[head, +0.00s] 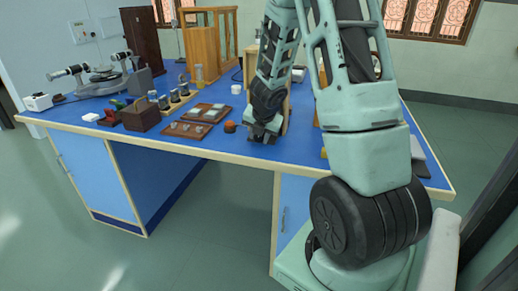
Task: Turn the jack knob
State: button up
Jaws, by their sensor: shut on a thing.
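My gripper (263,135) is low over the blue bench top (185,150), near its front edge and right of the small trays. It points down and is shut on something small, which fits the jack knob. The knob itself is hidden by the fingers and too small to make out. The jack's body is not clearly visible behind my gripper and arm. A small orange-brown round piece (230,127) stands on the bench just left of my gripper, apart from it.
Two brown trays (187,129) with small parts lie left of my gripper. Further left are a dark wooden box (141,116), several small jars and a spectrometer (103,80). A wooden cabinet (203,48) stands behind. My arm covers the bench's right part.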

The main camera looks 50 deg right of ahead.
jog(key=shift+s+f+m+t+y+b, duration=0.2)
jog(key=shift+t+b, duration=0.35)
jog(key=shift+b, duration=1.5)
jog(key=shift+w+f+m+t+y+b, duration=0.1)
jog(key=shift+f+t+y+b, duration=0.35)
jog(key=shift+b, duration=1.6)
jog(key=b, duration=0.1)
jog(key=t+b, duration=0.1)
jog(key=shift+s+d+r+b, duration=0.1)
jog(key=shift+s+r+b, duration=0.05)
jog(key=shift+r+b, duration=0.15)
jog(key=shift+r+t+b, duration=0.15)
jog(key=shift+t+b, duration=0.35)
jog(key=shift+b, duration=0.3)
jog(key=o, duration=1)
jog(key=shift+r+p, duration=0.15)
jog(key=shift+p, duration=0.35)
jog(key=p, duration=0.1)
jog(key=g+p, duration=0.1)
jog(key=p, duration=0.1)
jog(key=shift+r+p, duration=0.25)
jog(key=shift+p, duration=0.05)
jog(key=g+p, duration=0.1)
jog(key=p, duration=0.4)
jog(key=g+h+p, duration=0.1)
jog(key=g+p, duration=0.1)
jog(key=p, duration=0.2)
jog(key=shift+w+r+p, duration=0.1)
jog(key=shift+w+p, duration=0.15)
jog(key=shift+p, duration=0.1)
